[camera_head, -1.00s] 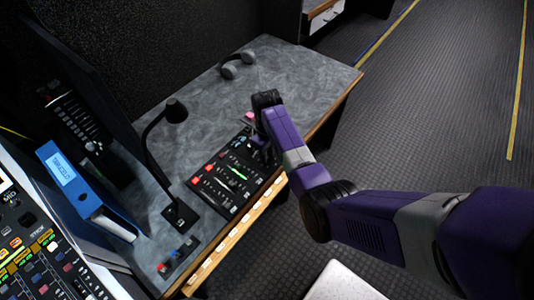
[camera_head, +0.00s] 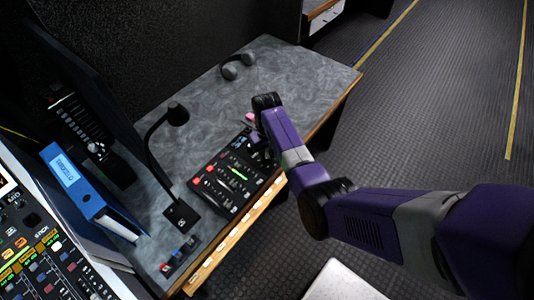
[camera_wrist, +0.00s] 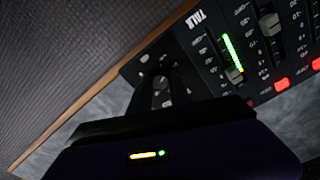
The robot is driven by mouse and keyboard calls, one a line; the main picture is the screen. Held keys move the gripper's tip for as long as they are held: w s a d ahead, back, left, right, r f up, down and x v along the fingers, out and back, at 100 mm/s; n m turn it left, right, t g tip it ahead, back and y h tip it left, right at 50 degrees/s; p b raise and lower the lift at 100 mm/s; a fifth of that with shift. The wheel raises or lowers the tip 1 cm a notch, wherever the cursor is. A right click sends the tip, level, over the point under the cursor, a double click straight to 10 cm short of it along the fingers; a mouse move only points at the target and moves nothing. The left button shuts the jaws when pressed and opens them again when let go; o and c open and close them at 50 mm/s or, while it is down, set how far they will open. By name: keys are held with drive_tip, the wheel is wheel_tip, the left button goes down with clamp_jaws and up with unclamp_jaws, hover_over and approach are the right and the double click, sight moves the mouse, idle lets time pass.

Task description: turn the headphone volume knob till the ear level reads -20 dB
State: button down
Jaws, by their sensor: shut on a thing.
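The black control panel (camera_head: 222,187) lies on the grey desk near its front edge, with faders and red lit buttons. A green lit bar (camera_head: 239,173) stands on it beside a printed scale; it also shows in the wrist view (camera_wrist: 231,48). I cannot read its value or confirm that it is the ear level. My gripper (camera_head: 258,158) points down at the panel's far right end. In the wrist view its dark fingers (camera_wrist: 162,82) are shut at the panel's end, near the lettering "TALK". The knob between them is hidden by the fingers.
Headphones (camera_head: 237,65) lie at the back of the desk (camera_head: 300,75). A blue binder (camera_head: 85,190) and a mixing console (camera_head: 45,262) are at left. The floor to the right is clear.

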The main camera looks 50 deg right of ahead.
sight(267, 157)
drive_tip(key=shift+m, duration=0.5)
drive_tip(key=c, duration=1.2)
unclamp_jaws()
drive_tip(key=shift+r, duration=0.1)
wheel_tip(267, 157, up, 8)
drive_tip(key=shift+f, duration=0.15)
